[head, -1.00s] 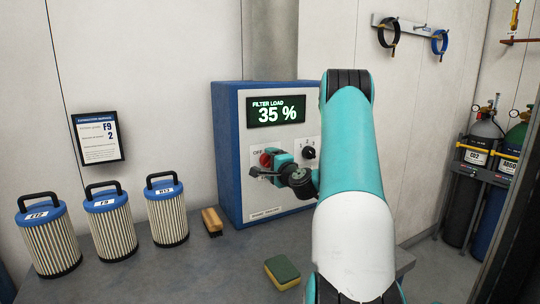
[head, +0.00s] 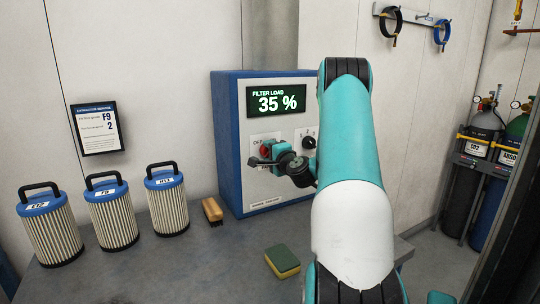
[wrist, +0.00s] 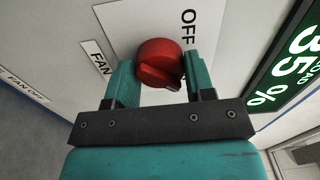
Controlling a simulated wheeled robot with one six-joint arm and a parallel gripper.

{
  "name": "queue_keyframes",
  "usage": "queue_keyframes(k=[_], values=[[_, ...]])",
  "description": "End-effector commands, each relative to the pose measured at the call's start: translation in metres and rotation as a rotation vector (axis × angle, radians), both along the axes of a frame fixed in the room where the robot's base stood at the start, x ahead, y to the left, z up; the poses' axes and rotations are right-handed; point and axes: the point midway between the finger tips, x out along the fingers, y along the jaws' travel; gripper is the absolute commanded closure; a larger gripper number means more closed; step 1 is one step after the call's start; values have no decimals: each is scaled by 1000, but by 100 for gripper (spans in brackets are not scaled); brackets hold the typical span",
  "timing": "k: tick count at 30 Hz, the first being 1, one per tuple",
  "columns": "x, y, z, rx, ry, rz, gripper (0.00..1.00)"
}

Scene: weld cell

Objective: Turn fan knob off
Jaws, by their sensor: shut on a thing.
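The red fan knob (head: 265,149) is on the front panel of the blue and white filter unit (head: 228,145). In the wrist view the knob (wrist: 158,62) sits between the teal fingers of my gripper (wrist: 160,76), which is shut on it. A FAN label (wrist: 97,60) and the word OFF (wrist: 188,28) are beside the knob. A dark mark shows low on the knob, but I cannot tell which label it points to. In the head view my gripper (head: 268,155) partly covers the knob and its labels. The display (head: 276,99) reads FILTER LOAD 35 %.
A black knob (head: 309,142) marked with numbers is close right of my gripper. Several filter cartridges (head: 110,214), a brush (head: 212,210) and a sponge (head: 282,262) stand or lie on the grey bench (head: 200,265). Gas cylinders (head: 487,145) stand at the right.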

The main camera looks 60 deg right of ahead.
Motion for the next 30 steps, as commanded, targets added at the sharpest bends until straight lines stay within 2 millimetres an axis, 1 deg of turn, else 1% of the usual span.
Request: queue_keyframes(k=[1, 8, 30], values=[[0, 0, -4, -19, 9, 0, 75], [0, 0, -6, -160, 85, -1, 75], [0, 0, -9, -774, 423, -1, 75]])
